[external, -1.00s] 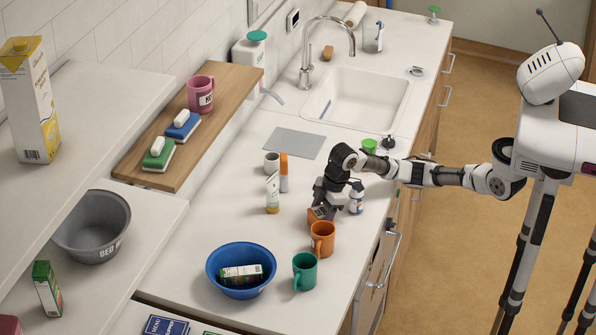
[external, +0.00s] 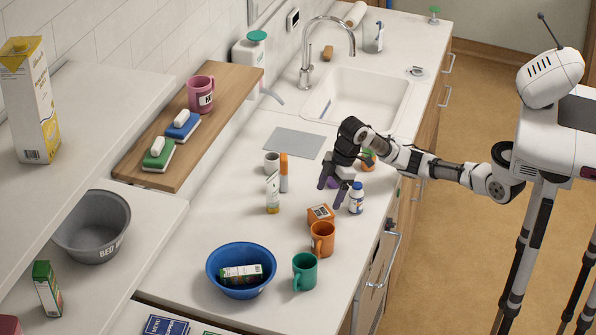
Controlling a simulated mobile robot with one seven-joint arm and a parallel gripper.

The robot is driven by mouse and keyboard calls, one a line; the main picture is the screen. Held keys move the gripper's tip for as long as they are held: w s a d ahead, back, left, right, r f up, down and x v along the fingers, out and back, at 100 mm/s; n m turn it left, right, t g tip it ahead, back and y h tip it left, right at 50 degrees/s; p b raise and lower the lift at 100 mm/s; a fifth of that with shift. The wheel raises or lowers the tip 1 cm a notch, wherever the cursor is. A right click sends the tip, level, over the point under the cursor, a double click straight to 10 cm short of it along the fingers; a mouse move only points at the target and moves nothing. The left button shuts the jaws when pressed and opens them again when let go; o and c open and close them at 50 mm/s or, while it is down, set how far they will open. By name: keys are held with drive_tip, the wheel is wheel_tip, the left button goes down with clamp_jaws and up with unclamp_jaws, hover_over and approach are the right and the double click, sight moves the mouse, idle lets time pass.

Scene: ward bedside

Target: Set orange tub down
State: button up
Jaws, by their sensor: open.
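A small box-like orange tub (external: 320,215) with a dark and white label rests on the counter, close beside an orange mug (external: 322,240). I cannot tell whether the tub and mug touch. My gripper (external: 331,192) is open, pointing down a little behind and above the tub, apart from it. A small purple thing (external: 333,183) shows by the fingers, partly hidden.
A white bottle with a blue cap (external: 356,197) stands just right of my gripper. A tube (external: 272,193) and an orange-capped stick (external: 284,172) stand to the left. A green mug (external: 305,272) and blue bowl (external: 241,270) are in front. Counter left of the tub is clear.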

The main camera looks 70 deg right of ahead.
drive_tip(key=shift+v, duration=1.75)
